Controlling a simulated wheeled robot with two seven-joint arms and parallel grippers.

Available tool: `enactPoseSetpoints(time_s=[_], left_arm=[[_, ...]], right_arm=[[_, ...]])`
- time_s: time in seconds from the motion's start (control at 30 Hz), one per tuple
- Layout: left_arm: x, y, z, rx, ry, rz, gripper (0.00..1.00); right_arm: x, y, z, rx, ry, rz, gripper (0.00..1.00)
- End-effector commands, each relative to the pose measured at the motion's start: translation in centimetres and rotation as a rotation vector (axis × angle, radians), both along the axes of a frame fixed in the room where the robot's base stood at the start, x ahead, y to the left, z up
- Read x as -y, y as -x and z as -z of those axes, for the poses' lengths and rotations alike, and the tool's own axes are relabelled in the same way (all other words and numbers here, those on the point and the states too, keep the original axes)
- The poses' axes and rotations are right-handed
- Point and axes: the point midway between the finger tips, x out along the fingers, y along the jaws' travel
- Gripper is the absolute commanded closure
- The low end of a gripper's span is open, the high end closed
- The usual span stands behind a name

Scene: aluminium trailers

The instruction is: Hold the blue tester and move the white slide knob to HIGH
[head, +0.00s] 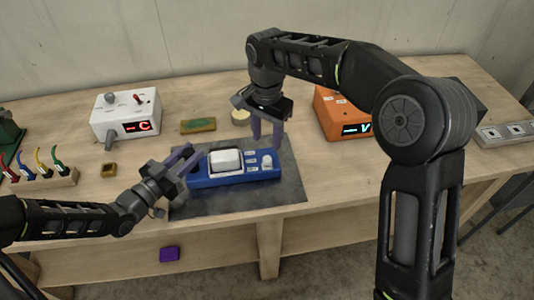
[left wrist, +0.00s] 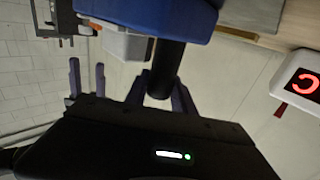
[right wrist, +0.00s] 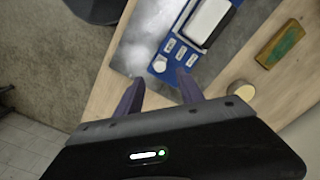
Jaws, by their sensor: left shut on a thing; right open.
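The blue tester (head: 235,176) lies on a dark grey mat (head: 280,195), a large white window (head: 225,160) on its top. The white slide knob (head: 267,161) is near its right end, beside small labels too small to read. My left gripper (head: 188,160) is at the tester's left end; in the left wrist view its fingers (left wrist: 160,95) are shut around a black round handle below the blue body (left wrist: 150,15). My right gripper (head: 267,135) is open and empty, pointing down near the knob end. In the right wrist view the knob (right wrist: 160,65) lies just beyond the fingers (right wrist: 160,95).
A white box with a red display (head: 125,115) stands back left, an orange box (head: 335,112) back right. A green-topped block (head: 198,125) and a round cream piece (head: 240,117) lie behind the tester. A cable rack (head: 40,178) is far left. The table's front edge is close.

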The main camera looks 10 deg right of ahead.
Motion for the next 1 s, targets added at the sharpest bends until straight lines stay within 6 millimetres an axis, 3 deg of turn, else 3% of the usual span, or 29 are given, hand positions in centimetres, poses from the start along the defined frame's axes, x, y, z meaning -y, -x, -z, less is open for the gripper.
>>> enactPoseSetpoints(time_s=[0.2,0.4,0.77,1.0], left_arm=[[0.0,0.0,0.0,-0.001,0.001,-0.001,1.00],[0.0,0.0,0.0,-0.001,0.001,-0.001,1.00],[0.0,0.0,0.0,0.000,0.000,-0.001,1.00],[0.0,0.0,0.0,0.000,0.000,-0.001,1.00]], right_arm=[[0.1,0.1,4.3,-0.002,0.001,0.001,0.55],[0.0,0.0,6.6,-0.001,-0.001,0.001,0.55],[0.0,0.0,7.0,0.001,-0.001,0.001,0.56],[0.0,0.0,7.0,0.001,-0.001,0.001,0.75]])
